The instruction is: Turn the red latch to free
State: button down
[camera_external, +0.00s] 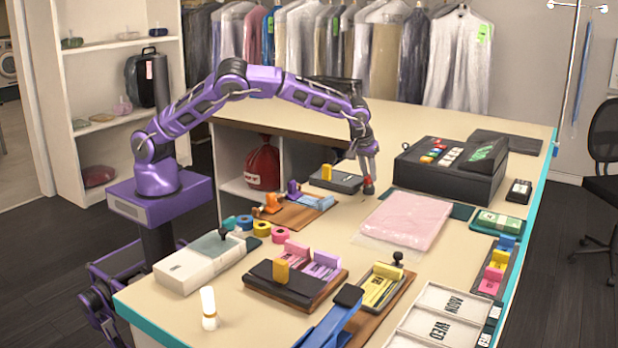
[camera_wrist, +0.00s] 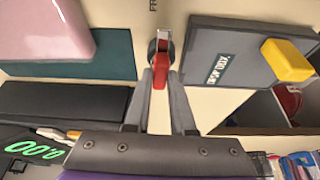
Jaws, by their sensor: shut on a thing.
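The red latch (camera_wrist: 161,66) shows at the centre of the wrist view, a small red lever on a round dark and metallic base. My gripper (camera_wrist: 161,78) is shut on the lever, with one finger on each side. In the external view my gripper (camera_external: 368,180) points down at the counter, and a bit of the red latch (camera_external: 368,190) shows at its tips. The fingers hide part of the latch's lower side.
A grey box with a yellow block (camera_wrist: 288,60) stands right of the latch in the wrist view. A pink folded garment (camera_external: 405,218) lies in front of it on the counter (camera_external: 340,225). The black cash register (camera_external: 450,172) stands to the right.

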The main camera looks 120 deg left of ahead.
jog(key=c, duration=0.8)
grip_release()
jog(key=shift+o, duration=0.2)
jog(key=v, duration=1.7)
jog(key=shift+r, duration=0.25)
